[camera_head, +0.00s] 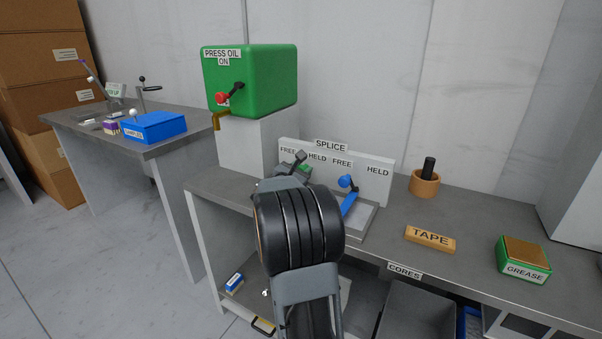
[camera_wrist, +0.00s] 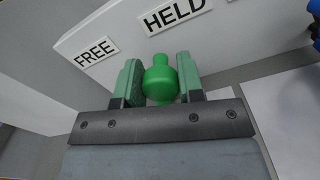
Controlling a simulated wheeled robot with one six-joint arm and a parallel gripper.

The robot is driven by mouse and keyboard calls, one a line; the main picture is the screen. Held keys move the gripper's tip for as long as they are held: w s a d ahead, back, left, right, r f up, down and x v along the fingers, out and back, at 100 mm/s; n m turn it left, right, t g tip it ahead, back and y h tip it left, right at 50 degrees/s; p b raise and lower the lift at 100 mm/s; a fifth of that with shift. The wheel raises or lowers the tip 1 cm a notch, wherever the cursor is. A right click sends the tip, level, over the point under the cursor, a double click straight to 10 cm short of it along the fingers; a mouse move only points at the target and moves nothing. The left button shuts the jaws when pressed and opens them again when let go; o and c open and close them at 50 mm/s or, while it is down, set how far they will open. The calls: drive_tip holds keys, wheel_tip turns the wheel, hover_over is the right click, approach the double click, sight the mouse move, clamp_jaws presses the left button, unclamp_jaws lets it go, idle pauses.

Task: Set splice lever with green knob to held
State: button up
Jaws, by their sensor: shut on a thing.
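The green knob (camera_wrist: 160,82) of a splice lever sits between the two green-padded fingers of my gripper (camera_wrist: 158,84) in the wrist view. The fingers are shut on it. Behind it is the white splice board (camera_wrist: 130,78), with a FREE label (camera_wrist: 97,51) to the upper left and a HELD label (camera_wrist: 174,13) above. In the head view my gripper (camera_head: 295,168) is at the left half of the board (camera_head: 380,186), and my wrist hides most of the lever. The lever's exact angle cannot be told.
A second lever with a blue knob (camera_head: 347,182) stands just right of my gripper. The green press oil tank (camera_head: 262,80) on its white block is at the back left. A tape block (camera_head: 430,238), a grease box (camera_head: 524,260) and a wooden cup (camera_head: 424,184) are to the right.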

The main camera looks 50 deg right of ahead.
drive_tip(key=o, duration=0.9)
drive_tip(key=shift+o, duration=0.2)
drive_tip(key=p+v, duration=0.1)
drive_tip(key=v, duration=1.2)
drive_tip(key=shift+s+a+f+p, duration=0.1)
drive_tip(key=shift+a+p, duration=0.2)
drive_tip(key=shift+a, duration=0.1)
